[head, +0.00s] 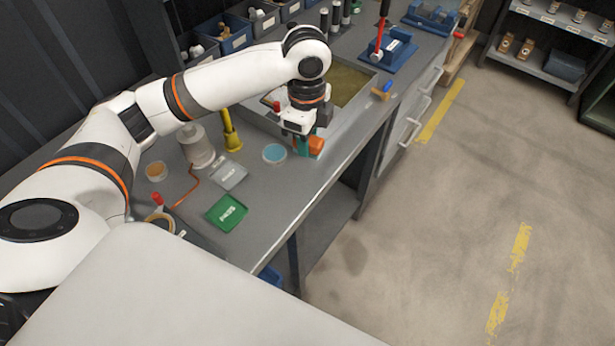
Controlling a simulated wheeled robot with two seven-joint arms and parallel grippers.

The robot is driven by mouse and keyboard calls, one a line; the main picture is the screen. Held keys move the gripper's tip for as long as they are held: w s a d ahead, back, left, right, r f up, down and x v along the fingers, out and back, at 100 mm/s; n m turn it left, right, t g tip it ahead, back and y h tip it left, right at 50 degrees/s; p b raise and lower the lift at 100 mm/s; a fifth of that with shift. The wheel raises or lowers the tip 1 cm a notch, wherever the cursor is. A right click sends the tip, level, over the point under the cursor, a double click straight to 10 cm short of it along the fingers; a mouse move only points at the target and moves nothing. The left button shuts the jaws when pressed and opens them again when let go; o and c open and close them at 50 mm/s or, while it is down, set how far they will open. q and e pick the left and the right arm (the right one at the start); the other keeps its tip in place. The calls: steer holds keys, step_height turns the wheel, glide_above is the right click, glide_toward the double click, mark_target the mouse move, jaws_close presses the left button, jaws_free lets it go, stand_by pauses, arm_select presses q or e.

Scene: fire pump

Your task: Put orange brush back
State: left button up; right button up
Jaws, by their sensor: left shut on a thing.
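My left gripper (303,143) points down over the workbench near its front edge, beside the right corner of a shallow tray. It is shut on the orange brush (316,146), whose orange part shows at the right of the fingers. A teal piece shows between the fingers, and I cannot tell what it belongs to. Whether the brush touches the bench is unclear. My right gripper is out of view.
On the workbench (285,207) are a blue round dish (274,153), a green tray (226,212), a grey tray (229,174), a white cylinder (197,147) and a yellow stand (231,132). The shallow tray (262,119) lies behind. Bare bench lies right of the green tray.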

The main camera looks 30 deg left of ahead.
mark_target(307, 176)
arm_select(q)
steer(key=shift+w+a+f+m, duration=0.2)
steer(key=shift+w+m, duration=0.25)
steer(key=shift+m, duration=0.45)
steer(key=shift+a+f, duration=0.1)
steer(key=shift+m, duration=0.3)
step_height(307, 176, down, 10)
steer(key=shift+r+p, duration=0.15)
steer(key=shift+p, duration=0.25)
steer(key=o, duration=0.9)
step_height(307, 176, up, 12)
steer(key=shift+r+b, duration=0.1)
steer(key=shift+b, duration=0.55)
